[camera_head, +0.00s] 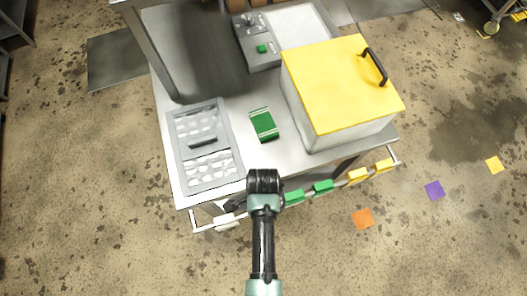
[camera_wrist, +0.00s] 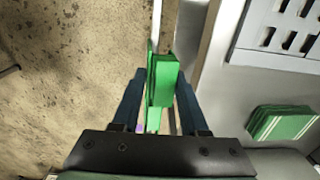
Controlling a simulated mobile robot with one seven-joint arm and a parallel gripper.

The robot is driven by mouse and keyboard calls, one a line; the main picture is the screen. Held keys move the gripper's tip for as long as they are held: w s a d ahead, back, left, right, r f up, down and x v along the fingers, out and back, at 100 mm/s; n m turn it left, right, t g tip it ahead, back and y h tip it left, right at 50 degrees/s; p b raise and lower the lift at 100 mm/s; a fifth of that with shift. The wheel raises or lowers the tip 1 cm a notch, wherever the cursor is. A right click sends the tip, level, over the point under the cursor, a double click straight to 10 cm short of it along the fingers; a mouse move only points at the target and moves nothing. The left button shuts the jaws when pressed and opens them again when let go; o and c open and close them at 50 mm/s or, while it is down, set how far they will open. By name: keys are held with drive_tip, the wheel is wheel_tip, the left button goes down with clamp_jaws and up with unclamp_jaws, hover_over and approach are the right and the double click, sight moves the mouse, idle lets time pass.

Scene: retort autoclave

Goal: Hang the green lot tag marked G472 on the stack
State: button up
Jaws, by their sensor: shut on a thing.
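My gripper (camera_wrist: 160,76) is shut on a green tag (camera_wrist: 166,70) at the front rail (camera_wrist: 155,28) in the wrist view. The tag is upright between the two dark fingers. More green shows behind and below it; I cannot tell which tag that is. No marking such as G472 is readable. In the head view two green tags (camera_head: 323,186) (camera_head: 294,196) show on the rail right of my wrist, which largely hides my gripper. A grey slotted tray (camera_head: 176,150) with white pouches, perhaps the stack's top, lies on the table's left; it also shows in the wrist view (camera_wrist: 270,58).
A green striped block (camera_head: 263,125) lies mid-table. A yellow-lidded box (camera_head: 340,80) stands right of it, a control panel (camera_head: 255,45) behind. Yellow tags (camera_head: 357,175) and a white tag (camera_head: 224,220) are also on the rail. Coloured squares (camera_head: 362,218) lie on the floor.

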drive_tip(key=shift+r, duration=0.2)
drive_tip(key=s+d+r+p, duration=0.1)
drive_tip(key=s+d+p, duration=0.1)
drive_tip(key=s+p, duration=0.3)
drive_tip(key=shift+s+r, duration=0.35)
drive_tip(key=shift+s, duration=0.55)
drive_tip(key=shift+w+d, duration=0.1)
